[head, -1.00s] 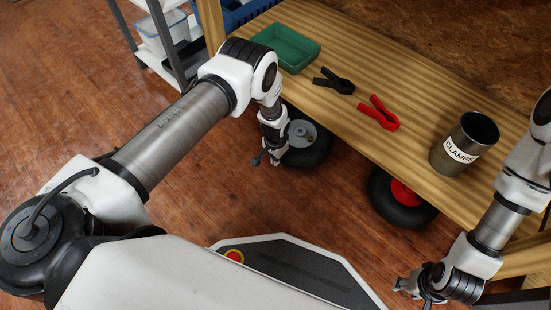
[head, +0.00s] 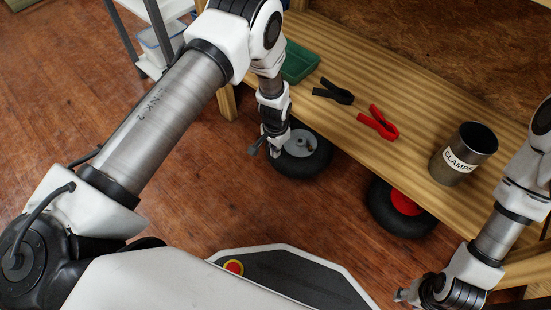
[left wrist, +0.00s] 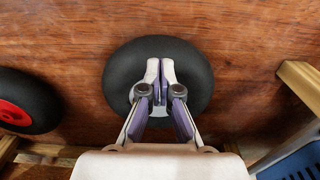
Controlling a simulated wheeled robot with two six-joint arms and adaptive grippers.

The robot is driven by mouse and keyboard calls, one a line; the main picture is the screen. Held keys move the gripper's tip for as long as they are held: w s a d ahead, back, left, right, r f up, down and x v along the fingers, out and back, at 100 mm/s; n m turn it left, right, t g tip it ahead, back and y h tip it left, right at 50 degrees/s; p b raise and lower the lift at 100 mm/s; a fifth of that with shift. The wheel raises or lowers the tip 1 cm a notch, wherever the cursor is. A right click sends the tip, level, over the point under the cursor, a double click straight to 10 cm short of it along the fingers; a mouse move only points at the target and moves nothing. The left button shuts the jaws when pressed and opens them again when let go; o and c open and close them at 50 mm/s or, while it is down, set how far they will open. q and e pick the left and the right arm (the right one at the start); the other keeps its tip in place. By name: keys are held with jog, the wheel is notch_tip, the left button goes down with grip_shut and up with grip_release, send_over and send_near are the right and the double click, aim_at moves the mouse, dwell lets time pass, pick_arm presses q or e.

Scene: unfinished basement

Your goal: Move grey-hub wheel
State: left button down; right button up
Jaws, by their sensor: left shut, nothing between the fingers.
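The grey-hub wheel (head: 316,164), a black tyre with a grey hub, is on the wooden floor at the front edge of the bench. My left gripper (head: 264,147) is at the wheel's left side in the head view. In the left wrist view, the shut, empty left fingers (left wrist: 160,68) are in front of the wheel (left wrist: 120,84) and cover its hub. I cannot tell whether they touch it. My right gripper (head: 404,295) is low at the right, partly cut off by the frame, and its finger opening is unclear.
A red-hub wheel (head: 385,212) is right of the grey-hub one, also beside the bench (head: 350,140). On the bench are a green tray (head: 300,62), a black clamp (head: 334,91), a red clamp (head: 379,124) and a clamps cup (head: 463,154).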

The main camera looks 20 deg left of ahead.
pick_arm(q)
jog(key=s+a+f+p, duration=0.1)
jog(key=s+p, duration=0.2)
jog(key=p, duration=0.1)
jog(key=b, duration=0.7)
send_near(273, 177)
jog(key=s+f, duration=0.1)
jog(key=f, duration=0.1)
jog(key=s+f, duration=0.1)
jog(key=f, duration=0.2)
jog(key=s+a+f, duration=0.1)
jog(key=f, duration=0.1)
jog(key=shift+s+f, duration=0.1)
jog(key=shift+f, duration=0.3)
jog(key=w, duration=0.1)
jog(key=w+b, duration=0.1)
jog(key=w+d, duration=0.1)
jog(key=shift+r, duration=0.35)
jog(key=shift+w+d+r, duration=0.1)
jog(key=shift+w+d, duration=0.05)
jog(key=shift+w, duration=0.15)
jog(key=shift+w+r, duration=0.15)
